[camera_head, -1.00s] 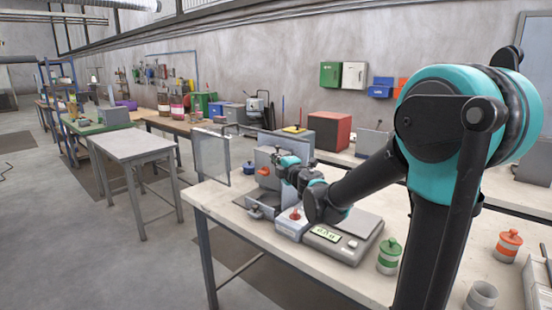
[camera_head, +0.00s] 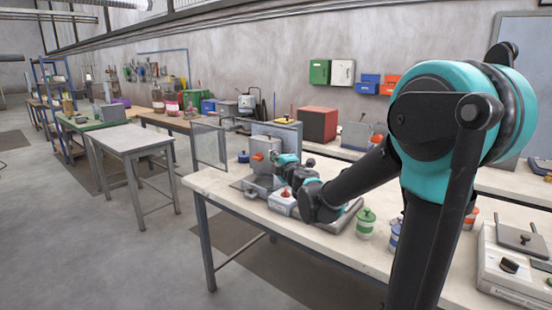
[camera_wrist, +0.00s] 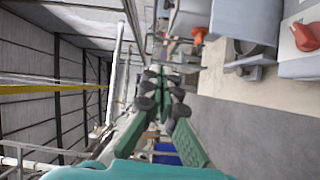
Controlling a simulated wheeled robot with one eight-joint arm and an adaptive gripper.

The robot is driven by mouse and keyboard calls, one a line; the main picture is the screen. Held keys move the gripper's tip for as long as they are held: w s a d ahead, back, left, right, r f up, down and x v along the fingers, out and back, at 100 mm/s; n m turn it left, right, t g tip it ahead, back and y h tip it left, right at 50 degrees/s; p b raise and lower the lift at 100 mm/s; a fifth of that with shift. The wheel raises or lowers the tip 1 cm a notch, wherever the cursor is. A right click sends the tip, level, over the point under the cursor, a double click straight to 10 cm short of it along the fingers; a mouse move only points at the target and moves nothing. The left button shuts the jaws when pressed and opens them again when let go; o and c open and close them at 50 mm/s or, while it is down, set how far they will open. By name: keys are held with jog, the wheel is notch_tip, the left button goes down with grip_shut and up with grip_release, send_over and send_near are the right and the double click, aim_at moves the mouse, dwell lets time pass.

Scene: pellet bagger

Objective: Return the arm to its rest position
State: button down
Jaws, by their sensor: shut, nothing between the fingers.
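My arm reaches out from the right over the pale workbench (camera_head: 330,238) in the head view. My gripper (camera_head: 284,159) is at its far end, beside the grey machine with an orange part (camera_head: 262,155). I cannot tell from the head view whether they touch. In the wrist view my gripper (camera_wrist: 163,95) has its green fingers and dark pads close together, with nothing held. The grey machine and its orange part (camera_wrist: 236,18) show at the top right there, apart from the fingers. A small white box with a red knob (camera_head: 284,200) stands below my gripper.
A green-lidded jar (camera_head: 366,223) stands right of my forearm. A pale device (camera_head: 515,262) sits at the bench's right end. A clear panel (camera_head: 209,147) stands at the bench's left end. A grey table (camera_head: 130,139) and open floor lie to the left.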

jog(key=s+d+f+m+g+h, duration=0.1)
jog(key=s+d+f+m+h, duration=0.25)
jog(key=d, duration=0.35)
jog(key=s+d+f+m+g+h, duration=0.1)
jog(key=s+d+f+m+h, duration=0.15)
jog(key=d+m, duration=0.3)
jog(key=s+d+f+m+h, duration=0.2)
jog(key=d+f+m+h, duration=0.15)
jog(key=d, duration=0.35)
jog(key=s+d+f+m+g, duration=0.1)
jog(key=s+f+m+g, duration=0.1)
jog(key=s+f, duration=0.2)
jog(key=s+d+f+m+g, duration=0.2)
jog(key=s+f+m+g, duration=0.1)
jog(key=s+f, duration=0.2)
jog(key=s+d+f+m+g, duration=0.1)
jog(key=s+f+m+g, duration=0.1)
jog(key=s+f, duration=0.3)
jog(key=shift+s+d+y, duration=0.15)
jog(key=shift+s+y, duration=0.1)
jog(key=shift+s, duration=0.9)
jog(key=s+a+f+m+g+y, duration=0.2)
jog(key=s+a+f+g, duration=0.1)
jog(key=s, duration=0.6)
notch_tip(320, 180, down, 2)
jog(key=shift+s+a+f+g+y, duration=0.2)
jog(key=shift+a+f+g+y, duration=0.1)
jog(key=shift+a, duration=0.2)
jog(key=shift+r, duration=0.1)
